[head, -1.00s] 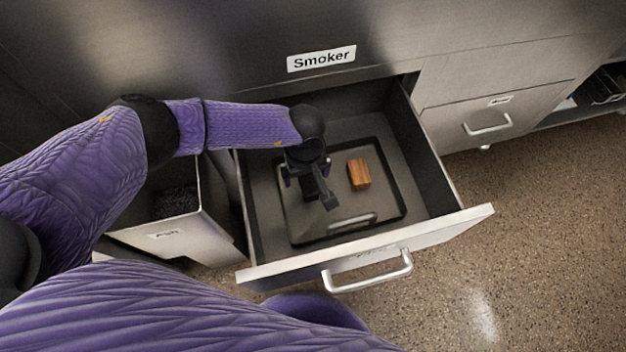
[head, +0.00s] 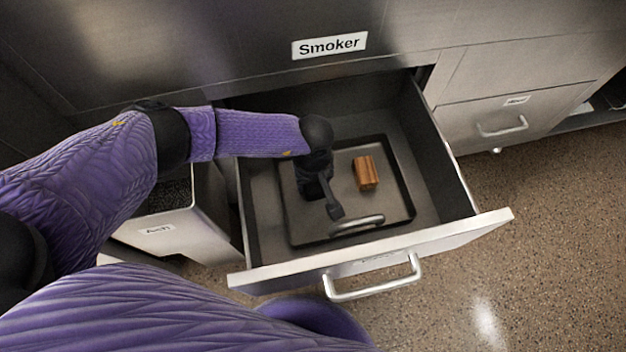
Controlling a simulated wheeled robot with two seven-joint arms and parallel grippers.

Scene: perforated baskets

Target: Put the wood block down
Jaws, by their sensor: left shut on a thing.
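A brown wood block (head: 366,172) lies on a dark tray (head: 297,222) inside the open drawer. My left gripper (head: 330,207) points down over the left part of the tray, to the left of that block and apart from it. I cannot tell whether the held thing touches the tray. My right gripper is not in view.
The open drawer (head: 440,238) has raised walls and a front handle (head: 372,284). A steel panel labelled Smoker (head: 329,45) rises behind it. A bin labelled Ash (head: 165,240) stands to the left. The tray's right part is clear around the block.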

